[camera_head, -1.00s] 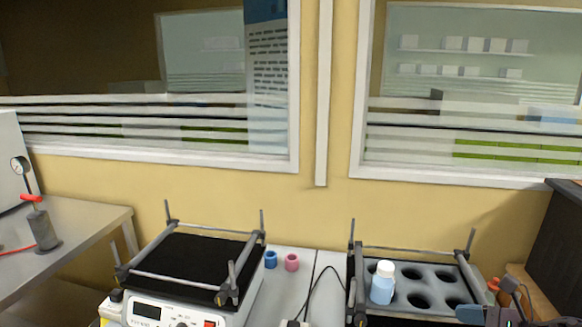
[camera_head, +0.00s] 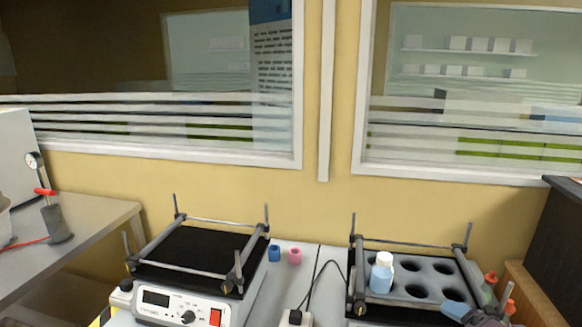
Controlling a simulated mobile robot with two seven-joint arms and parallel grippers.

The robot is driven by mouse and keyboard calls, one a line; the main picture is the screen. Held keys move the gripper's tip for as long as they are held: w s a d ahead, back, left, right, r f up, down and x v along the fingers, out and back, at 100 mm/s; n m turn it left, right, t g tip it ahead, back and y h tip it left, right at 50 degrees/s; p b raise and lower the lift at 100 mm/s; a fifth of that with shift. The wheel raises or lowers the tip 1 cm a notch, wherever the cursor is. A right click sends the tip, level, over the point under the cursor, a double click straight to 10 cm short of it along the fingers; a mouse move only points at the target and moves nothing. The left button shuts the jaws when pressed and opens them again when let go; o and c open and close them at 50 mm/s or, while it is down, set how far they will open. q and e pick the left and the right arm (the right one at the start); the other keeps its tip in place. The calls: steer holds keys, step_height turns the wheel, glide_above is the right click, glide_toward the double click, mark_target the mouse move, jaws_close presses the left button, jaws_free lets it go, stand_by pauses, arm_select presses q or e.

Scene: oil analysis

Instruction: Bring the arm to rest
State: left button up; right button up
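A light-blue bottle (camera_head: 381,277) with a white cap stands upright in the front-left part of a grey rack with round holes (camera_head: 438,268), on the right-hand device. At the bottom right, blue-grey and dark parts, which look like my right gripper (camera_head: 465,313), show at the rack's front-right corner, cut off by the picture's lower edge. They are to the right of the bottle and apart from it. Their finger opening cannot be made out. My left gripper is out of view.
A shaker with a black platform (camera_head: 195,250) and metal bars stands left of centre. Blue (camera_head: 274,253) and pink (camera_head: 294,256) rings lie between the devices, beside a black cable. A steel table (camera_head: 95,222) is at left, a dark cabinet (camera_head: 560,240) at right.

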steer(key=s+a+f+m+g+h, duration=0.1)
steer(key=s+a+f+m+h, duration=0.2)
steer(key=s+f+m, duration=0.6)
steer(key=s+a+f+m+g+h, duration=0.1)
steer(key=s+a+f+m+h, duration=0.2)
steer(key=s+f+m, duration=0.6)
steer(key=f+m, duration=0.1)
steer(key=m, duration=0.3)
steer(key=shift+s+a+m+h, duration=0.3)
steer(key=shift+s+a, duration=0.05)
steer(key=shift+s, duration=0.05)
